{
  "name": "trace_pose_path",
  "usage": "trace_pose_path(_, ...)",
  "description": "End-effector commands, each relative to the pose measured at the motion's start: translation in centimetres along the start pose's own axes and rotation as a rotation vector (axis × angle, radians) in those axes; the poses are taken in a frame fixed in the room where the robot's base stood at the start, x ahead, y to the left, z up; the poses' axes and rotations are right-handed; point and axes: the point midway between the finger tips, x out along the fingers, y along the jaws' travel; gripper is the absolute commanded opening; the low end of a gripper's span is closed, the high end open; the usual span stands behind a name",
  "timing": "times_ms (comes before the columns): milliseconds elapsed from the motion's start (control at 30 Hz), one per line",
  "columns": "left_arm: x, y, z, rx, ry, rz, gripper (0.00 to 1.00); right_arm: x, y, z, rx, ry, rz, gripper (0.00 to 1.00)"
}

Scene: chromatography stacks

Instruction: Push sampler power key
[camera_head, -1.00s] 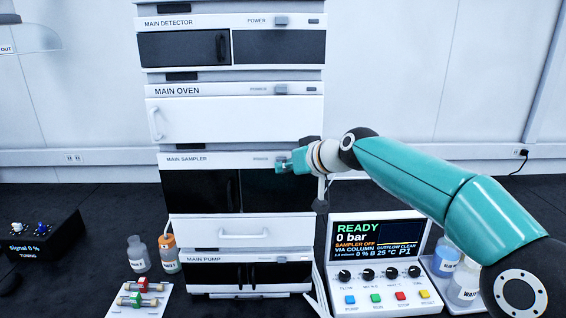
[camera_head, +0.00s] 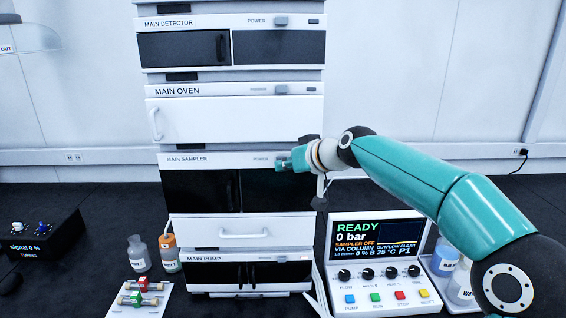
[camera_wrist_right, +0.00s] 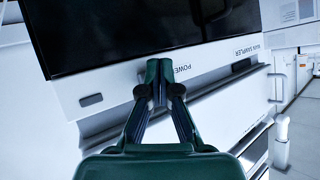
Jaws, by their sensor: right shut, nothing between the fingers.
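The main sampler (camera_head: 215,158) is the white unit with dark doors in the middle of the stack, labelled MAIN SAMPLER and POWER. My right gripper (camera_head: 284,163) is shut and empty, its fingertips at the strip just right of the POWER label. In the right wrist view the shut fingertips (camera_wrist_right: 158,66) lie over the sampler's white strip (camera_wrist_right: 118,84) beside the POWER lettering. The power key is hidden behind the fingers; I cannot tell whether they touch it. The control panel screen (camera_head: 376,236) reads READY, 0 bar and SAMPLER OFF. My left gripper is not in view.
The main oven (camera_head: 230,120) and main detector (camera_head: 185,22) are above the sampler, the main pump (camera_head: 205,260) below. Bottles (camera_head: 139,255) stand left of the stack; a tray with fittings (camera_head: 120,308) lies in front. More bottles (camera_head: 444,258) stand right of the panel.

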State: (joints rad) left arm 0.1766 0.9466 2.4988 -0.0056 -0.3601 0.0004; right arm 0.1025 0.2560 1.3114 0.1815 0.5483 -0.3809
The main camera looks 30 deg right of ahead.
Motion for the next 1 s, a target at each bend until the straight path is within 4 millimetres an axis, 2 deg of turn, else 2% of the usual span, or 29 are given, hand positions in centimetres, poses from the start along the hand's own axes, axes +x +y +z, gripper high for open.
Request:
trace_pose_path(333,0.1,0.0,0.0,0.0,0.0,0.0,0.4,0.0,0.0,0.0,0.0,0.001,0.0,0.0)
trace_pose_path(700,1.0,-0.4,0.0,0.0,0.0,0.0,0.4,-1.2,-0.8,0.9,0.001,0.002,0.0,0.0)
trace_pose_path(1000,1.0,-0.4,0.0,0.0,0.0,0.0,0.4,-1.3,-0.9,0.9,0.001,0.001,0.0,0.0)
